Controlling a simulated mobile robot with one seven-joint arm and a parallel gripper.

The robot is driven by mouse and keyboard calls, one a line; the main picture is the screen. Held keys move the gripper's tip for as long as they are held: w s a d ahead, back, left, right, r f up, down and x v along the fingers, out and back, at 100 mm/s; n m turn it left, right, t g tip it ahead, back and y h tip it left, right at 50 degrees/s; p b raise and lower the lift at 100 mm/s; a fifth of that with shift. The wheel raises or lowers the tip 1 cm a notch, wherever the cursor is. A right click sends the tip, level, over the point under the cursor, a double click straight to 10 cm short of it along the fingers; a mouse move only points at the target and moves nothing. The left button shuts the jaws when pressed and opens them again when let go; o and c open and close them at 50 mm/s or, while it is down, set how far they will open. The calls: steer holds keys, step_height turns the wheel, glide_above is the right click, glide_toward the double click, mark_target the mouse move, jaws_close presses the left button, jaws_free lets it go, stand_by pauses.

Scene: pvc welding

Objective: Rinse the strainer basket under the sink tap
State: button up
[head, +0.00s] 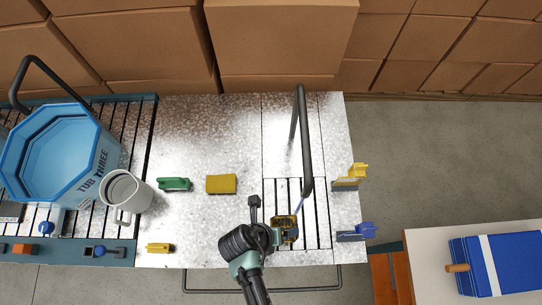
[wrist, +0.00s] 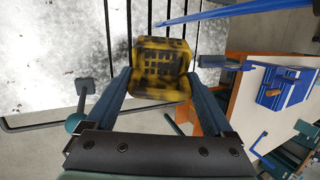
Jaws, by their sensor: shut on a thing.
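The strainer basket (head: 287,232) is yellow and black with a grid of openings. My gripper (head: 277,234) is shut on it and holds it over the slatted sink grate (head: 316,228). In the wrist view the basket (wrist: 162,68) sits between the two fingers (wrist: 160,88), its grid facing the camera. The sink tap (head: 304,135) is a dark bent pipe with its mouth above the grate. A thin blue stream (head: 301,202) runs from the mouth toward the basket. In the wrist view the stream (wrist: 225,13) ends just beyond the basket, apart from it in the picture.
Yellow (head: 350,176) and blue (head: 356,232) handles stand at the bench's right edge. A yellow block (head: 221,184), green tool (head: 174,184) and white mug (head: 126,194) lie left. A blue tub (head: 90,160) stands farther left. The metal bench top (head: 200,135) is mostly clear.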

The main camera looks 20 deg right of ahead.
mark_target(294, 219)
steer(key=d+b, duration=0.1)
steer(key=w+d+f, duration=0.1)
steer(key=d, duration=0.1)
steer(key=shift+w+d+b, duration=0.1)
steer(key=shift+w+b, duration=0.1)
steer(key=shift+b, duration=0.2)
steer(key=shift+w+d, duration=0.35)
steer(key=shift+d, duration=0.4)
steer(key=shift+w+d+f, duration=0.15)
steer(key=shift+w+d, duration=0.1)
steer(key=shift+d, duration=0.3)
steer(key=shift+w+d+f, duration=0.1)
steer(key=shift+w+d, duration=0.15)
steer(key=shift+d, duration=0.3)
steer(key=shift+s+p, duration=0.15)
steer(key=shift+p, duration=0.2)
steer(key=shift+s+a+p, duration=0.2)
steer(key=shift+s+p, duration=0.2)
steer(key=shift+s, duration=0.1)
steer(key=shift+w, duration=0.15)
steer(key=shift+w+d, duration=0.2)
steer(key=shift+w, duration=0.25)
steer(key=shift+a, duration=0.1)
